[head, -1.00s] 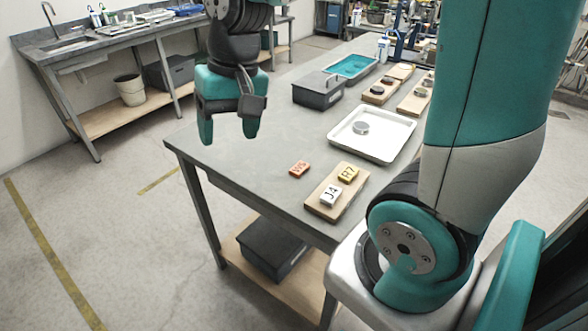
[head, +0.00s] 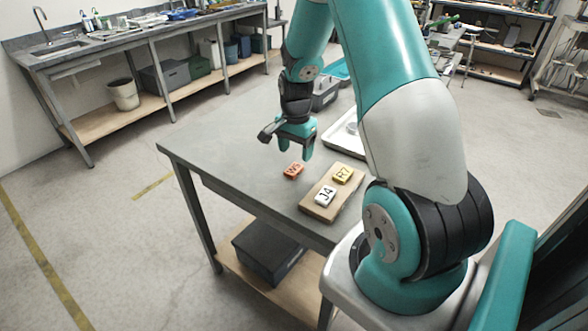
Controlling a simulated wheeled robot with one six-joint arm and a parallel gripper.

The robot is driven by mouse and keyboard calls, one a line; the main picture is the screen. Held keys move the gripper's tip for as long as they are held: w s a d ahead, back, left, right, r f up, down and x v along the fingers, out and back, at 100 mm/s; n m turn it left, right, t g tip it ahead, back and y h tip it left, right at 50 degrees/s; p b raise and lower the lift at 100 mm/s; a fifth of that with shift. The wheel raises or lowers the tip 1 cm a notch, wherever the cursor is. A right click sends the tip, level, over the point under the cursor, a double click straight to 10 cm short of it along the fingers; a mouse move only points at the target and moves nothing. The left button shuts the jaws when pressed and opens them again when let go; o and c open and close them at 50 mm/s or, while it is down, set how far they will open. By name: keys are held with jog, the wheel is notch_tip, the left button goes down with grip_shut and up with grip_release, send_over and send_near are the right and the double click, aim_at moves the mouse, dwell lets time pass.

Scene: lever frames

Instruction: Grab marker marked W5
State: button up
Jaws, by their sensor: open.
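The marker marked W5 (head: 294,171) is a small orange-red block with pale lettering. It lies on the grey table top, left of a wooden board. My gripper (head: 294,150) is teal, points down and is open, with nothing seen between its fingers. Its fingertips appear just behind and above the W5 marker, apart from it as far as I can tell. The full height gap cannot be judged from this view.
The wooden board (head: 315,210) holds a white marker J4 (head: 325,196) and a yellow marker R7 (head: 342,174), close to the right of W5. A white tray (head: 341,139) and a dark grey bin (head: 325,94) stand farther back. The table (head: 215,145) is clear on the left.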

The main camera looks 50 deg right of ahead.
aim_at(295, 168)
jog(key=shift+w+f+p, duration=0.1)
jog(key=shift+f+p, duration=0.65)
jog(key=shift+f, duration=2.15)
jog(key=shift+a, duration=0.1)
jog(key=c, duration=1)
